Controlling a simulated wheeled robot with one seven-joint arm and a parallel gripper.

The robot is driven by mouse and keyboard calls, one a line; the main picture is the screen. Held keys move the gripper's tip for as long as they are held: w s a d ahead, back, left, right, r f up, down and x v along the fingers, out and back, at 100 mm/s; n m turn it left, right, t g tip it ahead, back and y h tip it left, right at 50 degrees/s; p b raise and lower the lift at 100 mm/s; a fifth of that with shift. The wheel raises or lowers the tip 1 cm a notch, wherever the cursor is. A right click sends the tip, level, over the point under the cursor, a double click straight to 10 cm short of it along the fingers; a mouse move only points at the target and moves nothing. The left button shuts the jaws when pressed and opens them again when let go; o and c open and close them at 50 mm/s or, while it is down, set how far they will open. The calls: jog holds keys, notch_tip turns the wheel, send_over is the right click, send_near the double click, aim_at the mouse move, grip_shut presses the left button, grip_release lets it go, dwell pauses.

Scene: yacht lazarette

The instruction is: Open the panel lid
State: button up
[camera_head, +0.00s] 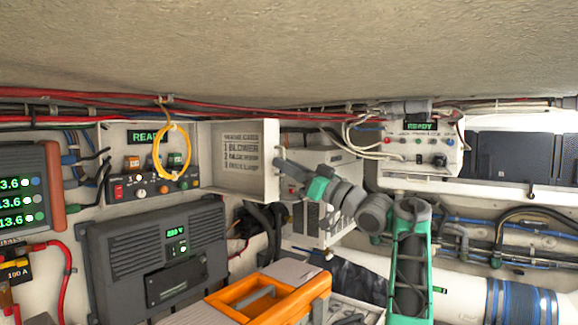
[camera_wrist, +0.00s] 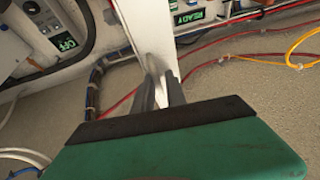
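The panel lid (camera_head: 238,160) is a pale plate printed with lines of text, one reading "BLOWER". It stands swung out from the right side of the panel box (camera_head: 122,158), whose switches and display are exposed. My gripper (camera_head: 282,163) is at the lid's free right edge. In the wrist view, the two dark fingers of my gripper (camera_wrist: 161,88) lie on either side of the pale lid edge (camera_wrist: 146,30) and appear closed on it. The exact contact at the fingertips is small and partly hidden.
A yellow cable loop (camera_head: 158,150) hangs in front of the panel box. Below are a dark grey unit (camera_head: 150,255) and an orange toolbox (camera_head: 270,295). A second switch box (camera_head: 420,150) with cables is at the right. Red cables run along the top.

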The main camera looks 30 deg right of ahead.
jog(key=b+v, duration=0.3)
jog(key=v, duration=0.5)
jog(key=shift+d, duration=0.1)
jog(key=shift+c, duration=0.5)
